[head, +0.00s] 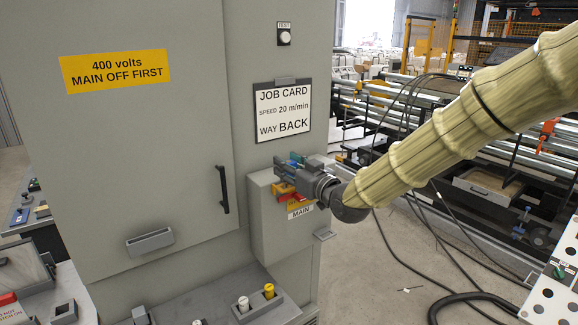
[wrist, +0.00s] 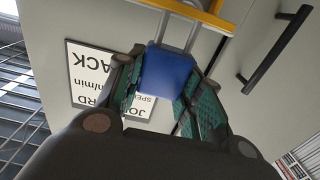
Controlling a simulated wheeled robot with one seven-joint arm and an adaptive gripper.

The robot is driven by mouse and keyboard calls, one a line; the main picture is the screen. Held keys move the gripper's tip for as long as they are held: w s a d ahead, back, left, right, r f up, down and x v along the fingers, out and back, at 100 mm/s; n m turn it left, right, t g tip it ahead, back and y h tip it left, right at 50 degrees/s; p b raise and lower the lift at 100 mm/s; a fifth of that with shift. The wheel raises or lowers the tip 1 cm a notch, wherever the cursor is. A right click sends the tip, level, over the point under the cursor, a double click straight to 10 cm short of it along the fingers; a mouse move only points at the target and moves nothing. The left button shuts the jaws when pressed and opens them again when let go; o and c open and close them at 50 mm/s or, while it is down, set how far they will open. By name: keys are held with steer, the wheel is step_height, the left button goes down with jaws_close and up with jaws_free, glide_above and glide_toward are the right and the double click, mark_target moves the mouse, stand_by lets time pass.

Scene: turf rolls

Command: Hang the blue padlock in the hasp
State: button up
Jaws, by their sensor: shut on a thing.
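The blue padlock (wrist: 167,72) is between the green-padded fingers of my gripper (wrist: 165,82), which is shut on it. Its grey shackle points away from the gripper and reaches a yellow bar (wrist: 222,25), which looks like part of the hasp. I cannot tell whether the shackle passes through it. In the head view my gripper (head: 284,170) is at the side box of the grey cabinet, close to yellow and red parts (head: 291,196) above the MAIN label. The fingers and wrist hide much of the hasp there.
The grey cabinet door (head: 120,190) has a black handle (head: 222,190) left of my gripper. A job card (head: 283,112) hangs above it. A ledge with a small tray (head: 258,305) of knobs lies below. Cables (head: 410,225) hang at the right.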

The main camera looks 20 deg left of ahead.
steer(key=shift+f+b, duration=0.85)
steer(key=shift+f, duration=0.45)
steer(key=o, duration=1.2)
steer(key=shift+r, duration=0.1)
steer(key=shift+c, duration=0.2)
steer(key=v, duration=1.2)
